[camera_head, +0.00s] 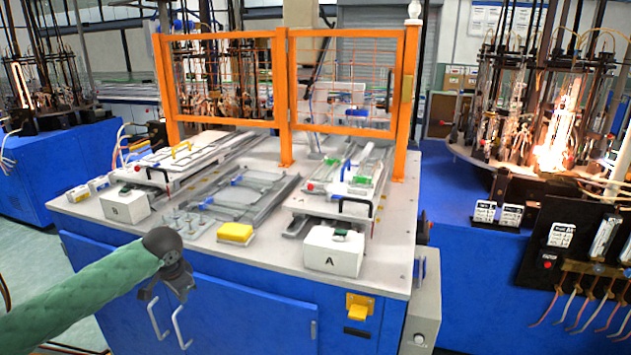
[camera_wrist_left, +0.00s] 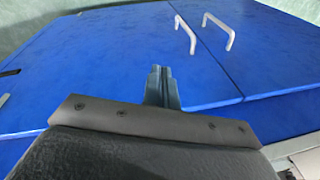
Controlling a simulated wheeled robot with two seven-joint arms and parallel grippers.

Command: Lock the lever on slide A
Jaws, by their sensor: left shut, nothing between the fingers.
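Slide A is the right-hand slide (camera_head: 345,186) on the grey tabletop, above a white box marked A (camera_head: 333,252). It has a black handle (camera_head: 356,207) at its front and green and red parts on top. I cannot make out which part is its lever or how it is set. My left gripper (camera_head: 180,290) hangs in front of the cabinet's left door, below the tabletop edge and well away from slide A. In the left wrist view its fingers (camera_wrist_left: 161,85) are together and empty, with the blue cabinet doors behind them. My right gripper is not in view.
An orange mesh guard (camera_head: 285,95) stands behind the slides. A second slide with a white box marked B (camera_head: 125,206) is at the left. A yellow block (camera_head: 235,233) sits between the slides. Metal door handles (camera_head: 181,327) stick out near my left gripper.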

